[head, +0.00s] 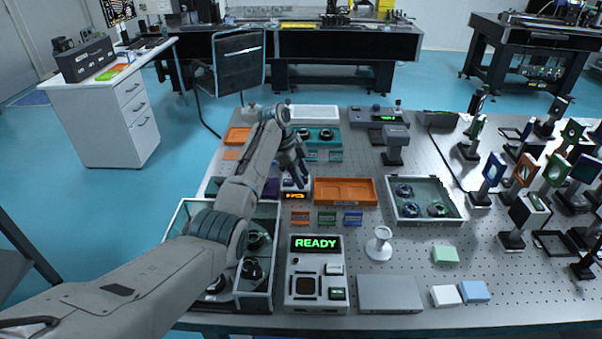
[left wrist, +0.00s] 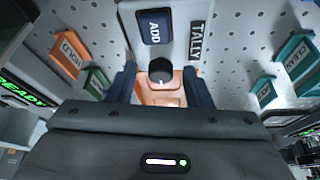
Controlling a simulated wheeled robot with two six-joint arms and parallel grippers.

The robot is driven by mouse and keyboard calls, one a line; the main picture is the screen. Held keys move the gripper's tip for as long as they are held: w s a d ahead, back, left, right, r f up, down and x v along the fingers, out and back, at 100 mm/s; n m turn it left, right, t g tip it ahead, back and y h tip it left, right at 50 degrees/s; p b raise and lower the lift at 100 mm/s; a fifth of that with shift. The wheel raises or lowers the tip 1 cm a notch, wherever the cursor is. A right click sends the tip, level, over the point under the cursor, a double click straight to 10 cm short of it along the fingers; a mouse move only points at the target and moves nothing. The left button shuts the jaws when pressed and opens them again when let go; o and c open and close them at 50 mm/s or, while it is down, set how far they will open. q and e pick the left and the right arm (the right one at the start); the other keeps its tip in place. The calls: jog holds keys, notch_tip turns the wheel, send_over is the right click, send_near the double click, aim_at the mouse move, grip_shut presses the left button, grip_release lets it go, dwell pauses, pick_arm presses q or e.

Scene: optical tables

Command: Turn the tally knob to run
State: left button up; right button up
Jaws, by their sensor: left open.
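The knob's pointer and setting are too dark to read. My right gripper is not in view.
An orange tray (head: 345,182) lies right of the tally box. Small coloured labelled bins (head: 326,218) and a READY-lit unit (head: 316,289) stand in front. A glass-walled case (head: 263,303) lies under my left arm. Optics mounts (head: 525,170) crowd the right.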

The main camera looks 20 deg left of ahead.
pick_arm(q)
jog(key=shift+c, duration=1.4)
jog(key=c, duration=0.7)
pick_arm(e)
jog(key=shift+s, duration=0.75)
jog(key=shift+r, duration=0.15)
